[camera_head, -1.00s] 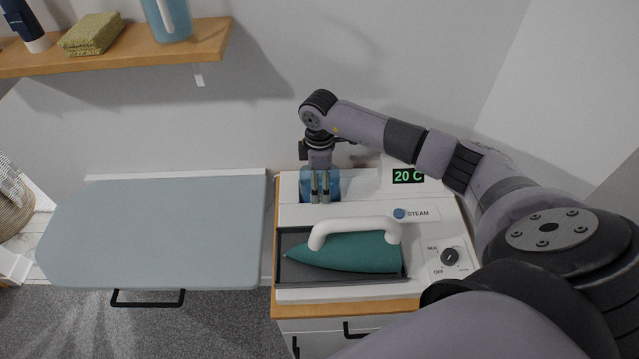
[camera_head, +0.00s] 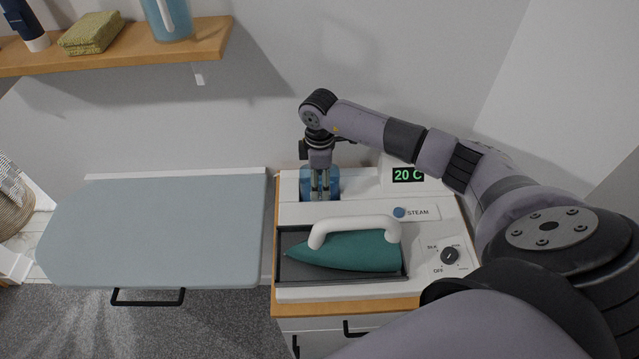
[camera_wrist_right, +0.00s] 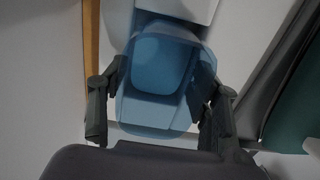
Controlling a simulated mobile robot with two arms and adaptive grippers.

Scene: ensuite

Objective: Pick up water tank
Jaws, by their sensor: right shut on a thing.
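The water tank (camera_head: 306,186) is a translucent blue container in the back left slot of the white steam station (camera_head: 360,213). My right gripper (camera_head: 320,193) points down at it and is shut on it. In the right wrist view the tank (camera_wrist_right: 160,62) lies between the two dark fingers of the gripper (camera_wrist_right: 160,105), one on each side. The gripper hides part of the tank in the head view. The tank is still within the station's outline; I cannot tell whether it is lifted at all. My left gripper is not in view.
A green iron (camera_head: 345,252) with a white handle rests in a dark tray in front of the tank. A display (camera_head: 408,176) reads 20 C. An ironing board (camera_head: 155,230) lies to the left.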

